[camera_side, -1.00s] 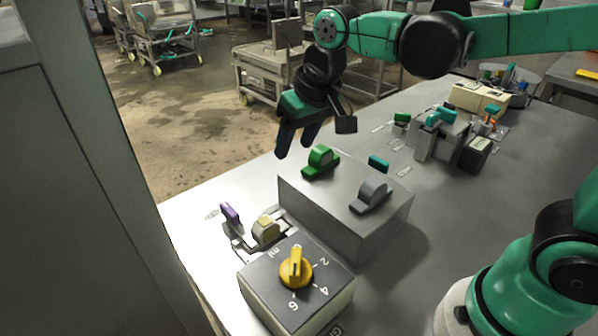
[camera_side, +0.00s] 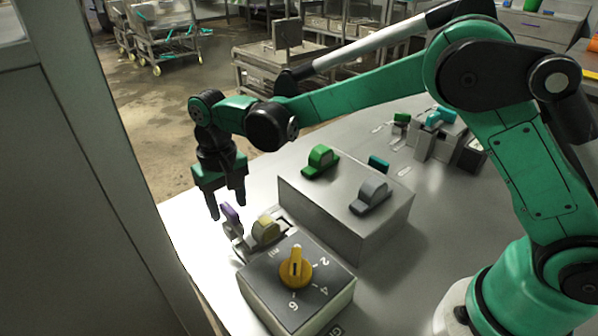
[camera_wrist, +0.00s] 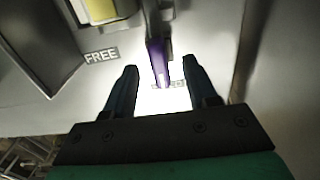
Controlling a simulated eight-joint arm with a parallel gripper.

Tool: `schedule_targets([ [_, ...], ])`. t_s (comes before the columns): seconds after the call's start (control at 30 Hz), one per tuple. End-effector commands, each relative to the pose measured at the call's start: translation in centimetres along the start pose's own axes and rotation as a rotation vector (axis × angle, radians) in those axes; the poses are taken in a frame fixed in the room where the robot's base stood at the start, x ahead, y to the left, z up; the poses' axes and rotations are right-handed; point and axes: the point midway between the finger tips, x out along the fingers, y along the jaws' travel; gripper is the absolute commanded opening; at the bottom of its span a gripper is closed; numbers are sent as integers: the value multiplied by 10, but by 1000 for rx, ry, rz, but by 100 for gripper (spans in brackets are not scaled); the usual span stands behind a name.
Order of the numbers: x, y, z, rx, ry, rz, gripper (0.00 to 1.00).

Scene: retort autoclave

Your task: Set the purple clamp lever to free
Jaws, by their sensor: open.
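The purple clamp lever (camera_side: 231,213) stands at the left end of the table, beside the clamp with a yellowish block (camera_side: 266,231). My gripper (camera_side: 228,211) is open, fingers pointing down, right at the lever. In the wrist view, the lever (camera_wrist: 158,58) shows between the two fingertips of my gripper (camera_wrist: 160,66), with a gap on each side. The lever's end points toward a label partly hidden behind it and hard to read. A FREE label (camera_wrist: 102,55) lies to the left of the lever. I cannot tell how deep the fingers reach around it.
A grey box with a yellow dial (camera_side: 296,268) stands in front of the clamp. A larger grey box to the right carries a green handle (camera_side: 321,160) and a grey handle (camera_side: 370,196). A tall grey panel (camera_side: 75,200) rises close on the left.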

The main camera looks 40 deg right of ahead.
Motion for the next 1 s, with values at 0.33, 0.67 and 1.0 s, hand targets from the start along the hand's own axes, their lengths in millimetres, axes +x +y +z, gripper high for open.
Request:
schedule_targets([
  [0.33,8,0,0,0,1,-1,51],
  [0.67,8,0,0,0,1,-1,0],
  [1.0,7,1,0,0,1,0,0],
])
